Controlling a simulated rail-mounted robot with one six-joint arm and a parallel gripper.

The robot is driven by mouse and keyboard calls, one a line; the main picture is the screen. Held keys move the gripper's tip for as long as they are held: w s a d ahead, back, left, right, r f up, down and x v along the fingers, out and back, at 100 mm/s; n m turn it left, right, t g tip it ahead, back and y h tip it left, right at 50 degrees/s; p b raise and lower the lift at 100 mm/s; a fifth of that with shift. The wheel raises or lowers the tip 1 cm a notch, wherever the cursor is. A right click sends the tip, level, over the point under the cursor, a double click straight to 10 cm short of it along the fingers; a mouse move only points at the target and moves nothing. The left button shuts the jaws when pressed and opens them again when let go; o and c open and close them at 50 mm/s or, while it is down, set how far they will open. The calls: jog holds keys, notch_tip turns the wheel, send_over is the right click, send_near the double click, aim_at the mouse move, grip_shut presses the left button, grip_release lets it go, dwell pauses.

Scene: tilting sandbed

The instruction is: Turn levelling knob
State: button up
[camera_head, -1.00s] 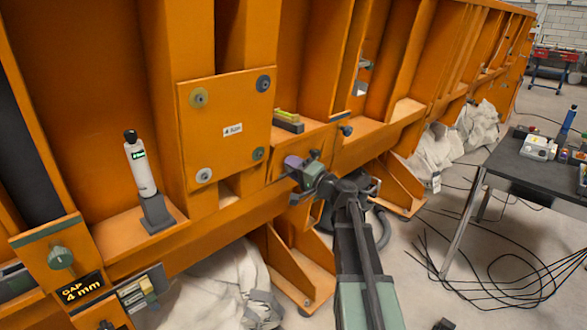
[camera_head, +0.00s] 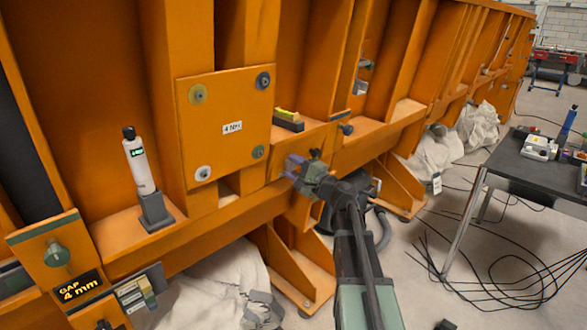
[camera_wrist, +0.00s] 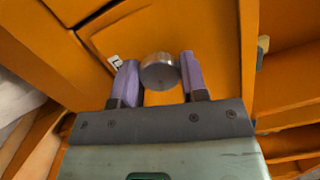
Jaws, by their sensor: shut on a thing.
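A round silver knob (camera_wrist: 160,71) sits between the two purple fingers of my gripper (camera_wrist: 160,80) in the wrist view. The fingers are shut on its sides, against an orange steel surface. In the head view, my gripper (camera_head: 295,169) reaches to the orange beam below and right of the square plate. The knob in its grip cannot be made out there.
A square orange plate (camera_head: 226,122) with several round fittings is left of my gripper. A dark knob (camera_head: 347,130) sticks out to the right. A white cylinder (camera_head: 140,167) stands on the left ledge, above a "GAP 4 mm" label (camera_head: 80,288). A table (camera_head: 535,165) stands at right.

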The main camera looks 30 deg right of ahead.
jog(key=shift+m, duration=0.4)
jog(key=o, duration=0.9)
jog(key=b+v, duration=0.2)
jog(key=v, duration=0.8)
jog(key=shift+s+d+f, duration=0.1)
jog(key=shift+s+d, duration=0.1)
jog(key=shift+s, duration=0.15)
jog(key=shift+a, duration=0.1)
